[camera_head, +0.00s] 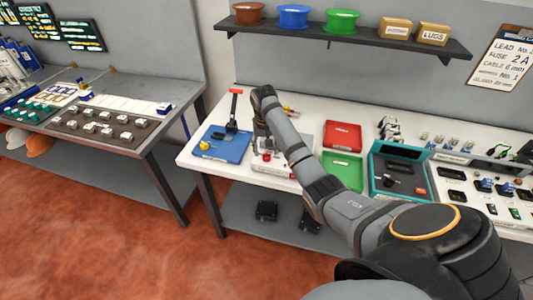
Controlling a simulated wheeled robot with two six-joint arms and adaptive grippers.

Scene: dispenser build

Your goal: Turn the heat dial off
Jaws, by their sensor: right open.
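My right arm comes in from the lower right and reaches over the white bench, its wrist bent down. My right gripper (265,147) points down over a low pale unit (284,170) on the bench. It is small and partly hidden by my own arm, and I take it as open. A small red part (266,156) shows at the gripper's tips; I cannot tell whether they touch. The heat dial cannot be made out clearly; it may be on this unit, behind my gripper and arm. My left gripper is not in view.
A blue board (225,148) with a red-handled lever tool (233,112) is left of the gripper. A red tray (343,135), a green tray (342,166) and a teal-framed station (398,172) stand to the right. A shelf (350,39) with spools hangs above.

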